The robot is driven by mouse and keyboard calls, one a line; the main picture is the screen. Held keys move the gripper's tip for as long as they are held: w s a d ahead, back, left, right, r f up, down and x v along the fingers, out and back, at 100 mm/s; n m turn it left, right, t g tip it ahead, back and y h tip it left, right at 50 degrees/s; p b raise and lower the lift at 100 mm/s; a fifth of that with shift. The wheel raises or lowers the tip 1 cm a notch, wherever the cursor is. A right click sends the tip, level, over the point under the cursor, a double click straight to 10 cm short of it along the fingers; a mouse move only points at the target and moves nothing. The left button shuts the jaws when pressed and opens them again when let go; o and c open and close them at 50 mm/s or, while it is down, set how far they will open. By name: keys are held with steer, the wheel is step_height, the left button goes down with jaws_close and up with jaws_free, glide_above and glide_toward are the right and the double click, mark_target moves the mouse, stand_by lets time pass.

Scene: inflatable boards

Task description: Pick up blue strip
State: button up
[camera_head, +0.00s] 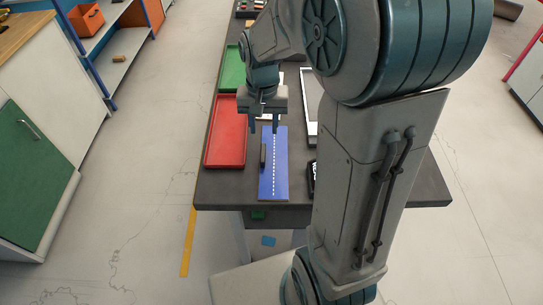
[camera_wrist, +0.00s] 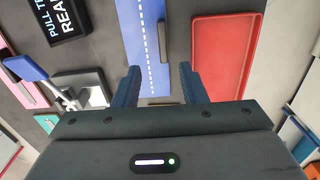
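The blue strip (camera_head: 280,180) lies flat near the table's front edge, with a dashed white line along it. It also shows in the wrist view (camera_wrist: 138,45). A small dark bar (camera_head: 263,156) lies along one side of it, also in the wrist view (camera_wrist: 162,42). My gripper (camera_head: 264,128) is over the strip's far end, pointing down. In the wrist view my gripper (camera_wrist: 162,84) has its two fingers apart with nothing held between them. The strip runs up between and beyond the fingers, offset to the left. Its far end is partly hidden by my gripper.
A red tray (camera_head: 226,130) lies left of the strip, and a green tray (camera_head: 232,70) is behind it. A black sign (camera_wrist: 65,18) and a blue-handled tool (camera_wrist: 28,70) lie on the strip's other side. My arm hides much of the table's right half.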

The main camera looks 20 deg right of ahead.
mark_target(263, 152)
steer(key=f, duration=0.9)
steer(key=shift+a+f, duration=0.2)
steer(key=shift+f, duration=0.05)
jaws_close()
